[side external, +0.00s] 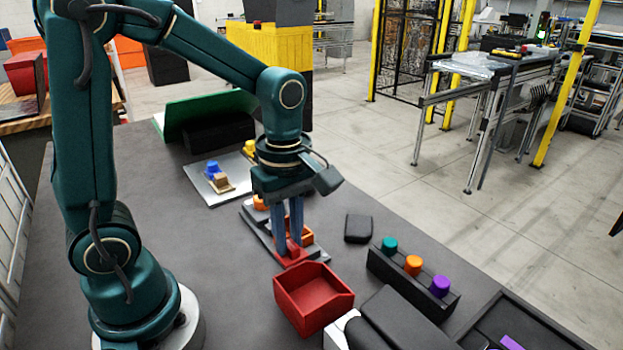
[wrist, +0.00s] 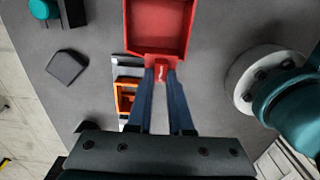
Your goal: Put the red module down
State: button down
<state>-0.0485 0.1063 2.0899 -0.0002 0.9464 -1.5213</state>
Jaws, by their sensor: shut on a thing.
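The red module (side external: 291,255) is between the blue fingertips of my gripper (side external: 290,243), which points straight down and is shut on it. In the wrist view the red module (wrist: 161,66) shows between the fingertips, just below the red bin. It is at the near end of a grey pallet fixture (side external: 259,236). I cannot tell whether it rests on the fixture or is held just above it. An orange frame-shaped part (side external: 307,235) sits on the fixture beside my fingers; it also shows in the wrist view (wrist: 125,97).
An open red bin (side external: 313,298) stands close in front of the fixture. A black block (side external: 358,228) and a dark rack (side external: 400,272) with teal, orange and purple pegs are to the right. A light plate (side external: 207,186) with blue, tan and yellow parts lies behind.

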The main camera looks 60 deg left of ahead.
jog(key=d+f, duration=0.1)
jog(key=d, duration=0.2)
jog(key=w+d+f, duration=0.1)
jog(key=shift+d+f, duration=0.15)
jog(key=shift+f, duration=2.2)
jog(key=c, duration=0.8)
grip_release()
jog(key=shift+f, duration=0.15)
